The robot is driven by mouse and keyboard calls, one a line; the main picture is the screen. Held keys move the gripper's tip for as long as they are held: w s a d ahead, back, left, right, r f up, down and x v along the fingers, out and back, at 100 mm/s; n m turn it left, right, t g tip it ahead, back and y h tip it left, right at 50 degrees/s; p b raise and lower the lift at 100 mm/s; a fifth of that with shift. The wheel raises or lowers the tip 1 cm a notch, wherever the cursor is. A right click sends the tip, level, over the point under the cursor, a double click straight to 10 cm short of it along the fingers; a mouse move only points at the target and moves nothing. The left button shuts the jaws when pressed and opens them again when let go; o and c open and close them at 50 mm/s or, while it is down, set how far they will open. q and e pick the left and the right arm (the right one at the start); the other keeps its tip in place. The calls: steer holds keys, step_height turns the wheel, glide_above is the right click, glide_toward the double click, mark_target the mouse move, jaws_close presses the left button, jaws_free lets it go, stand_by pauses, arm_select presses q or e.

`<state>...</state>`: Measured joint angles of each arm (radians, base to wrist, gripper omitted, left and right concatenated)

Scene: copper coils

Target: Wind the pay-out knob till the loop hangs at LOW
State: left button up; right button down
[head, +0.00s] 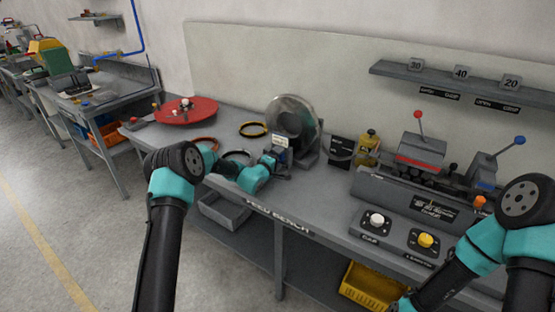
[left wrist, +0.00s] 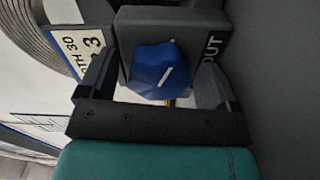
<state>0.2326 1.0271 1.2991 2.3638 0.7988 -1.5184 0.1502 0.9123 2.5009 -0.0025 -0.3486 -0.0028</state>
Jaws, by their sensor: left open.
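The blue pay-out knob (left wrist: 155,72) with a white pointer line shows in the left wrist view, on a dark housing (left wrist: 190,22) marked "OUT". My left gripper (left wrist: 158,62) is open, with one finger on each side of the knob; I cannot tell whether either finger touches it. In the head view my left gripper (head: 276,159) is at the pay-out stand, below the large grey reel (head: 293,122), and hides the knob. A dark panel (head: 341,150) stands right of the reel; the loop and any LOW mark are too small to make out. My right gripper is out of view.
A red turntable (head: 186,111) and several coil rings lie on the bench's left part. A grey machine (head: 415,200) with red and blue levers fills the right part. White (head: 377,220) and yellow (head: 426,241) buttons sit at the front edge.

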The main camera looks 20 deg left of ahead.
arm_select(q)
steer(key=shift+s, duration=0.1)
steer(key=v, duration=1.7)
steer(key=shift+s+r, duration=0.1)
